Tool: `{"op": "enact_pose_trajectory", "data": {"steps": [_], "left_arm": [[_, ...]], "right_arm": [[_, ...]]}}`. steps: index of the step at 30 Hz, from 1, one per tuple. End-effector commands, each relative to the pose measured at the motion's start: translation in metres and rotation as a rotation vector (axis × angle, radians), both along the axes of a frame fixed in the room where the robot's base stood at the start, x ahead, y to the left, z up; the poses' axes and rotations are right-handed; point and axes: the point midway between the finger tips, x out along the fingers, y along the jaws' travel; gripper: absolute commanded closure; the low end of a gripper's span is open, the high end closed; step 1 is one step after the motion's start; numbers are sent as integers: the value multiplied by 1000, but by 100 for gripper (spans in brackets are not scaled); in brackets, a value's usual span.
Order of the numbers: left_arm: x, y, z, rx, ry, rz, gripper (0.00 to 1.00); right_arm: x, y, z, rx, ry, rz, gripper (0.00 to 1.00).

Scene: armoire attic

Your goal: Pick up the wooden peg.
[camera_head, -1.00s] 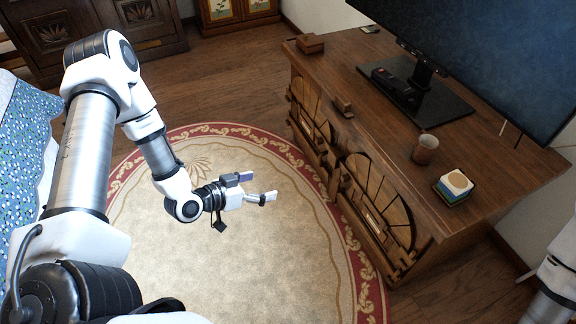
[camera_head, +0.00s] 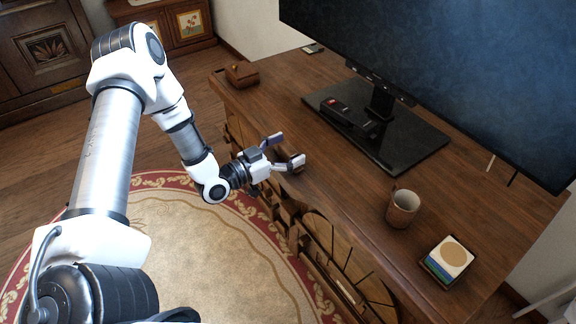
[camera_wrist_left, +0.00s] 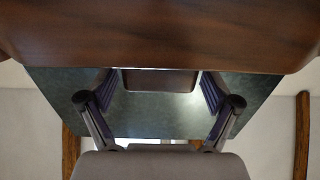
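The wooden peg (camera_head: 299,157) is a small brown piece on the front edge of the dresser top in the head view. It is partly hidden by a finger of my left gripper (camera_head: 282,151). My left gripper is open, its two fingers apart at the dresser's front edge, right by the peg. In the left wrist view a brown block, which looks like the peg (camera_wrist_left: 160,80), shows between the spread fingers of the gripper (camera_wrist_left: 160,92). I cannot tell whether either finger touches it. My right gripper is out of view.
The wooden dresser (camera_head: 345,185) carries a lidded wooden box (camera_head: 241,74), a TV on a black stand (camera_head: 425,140), a dark device (camera_head: 347,116), a brown mug (camera_head: 402,208) and a coaster stack (camera_head: 449,258). A round rug (camera_head: 190,250) lies below.

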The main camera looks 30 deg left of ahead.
Motion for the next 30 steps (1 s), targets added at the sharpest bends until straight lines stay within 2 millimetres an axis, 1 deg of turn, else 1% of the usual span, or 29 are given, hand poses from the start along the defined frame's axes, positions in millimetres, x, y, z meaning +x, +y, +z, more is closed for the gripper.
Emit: {"op": "enact_pose_trajectory", "data": {"steps": [1, 2, 3, 5, 6, 14, 17, 19, 23, 26, 30], "left_arm": [[0, 0, 0, 0, 0, 0, 38], [0, 0, 0, 0, 0, 0, 49], [0, 0, 0, 0, 1, -1, 63], [0, 0, 0, 0, 1, -1, 84], [0, 0, 0, 0, 1, -1, 98], [0, 0, 1, 0, 0, -1, 98], [0, 0, 6, 0, -1, 0, 98], [0, 0, 13, 0, 0, 0, 98], [0, 0, 35, -1, -3, 0, 98], [0, 0, 58, -2, -3, 1, 98], [0, 1, 93, -2, -5, 1, 98]], "right_arm": [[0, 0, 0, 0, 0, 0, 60], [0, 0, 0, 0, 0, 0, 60], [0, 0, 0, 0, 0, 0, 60], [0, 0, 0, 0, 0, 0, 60], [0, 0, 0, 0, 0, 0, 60], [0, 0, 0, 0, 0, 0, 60], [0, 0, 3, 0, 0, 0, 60], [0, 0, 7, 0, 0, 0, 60], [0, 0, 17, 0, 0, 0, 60], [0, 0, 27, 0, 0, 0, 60], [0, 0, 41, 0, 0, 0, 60]]}}
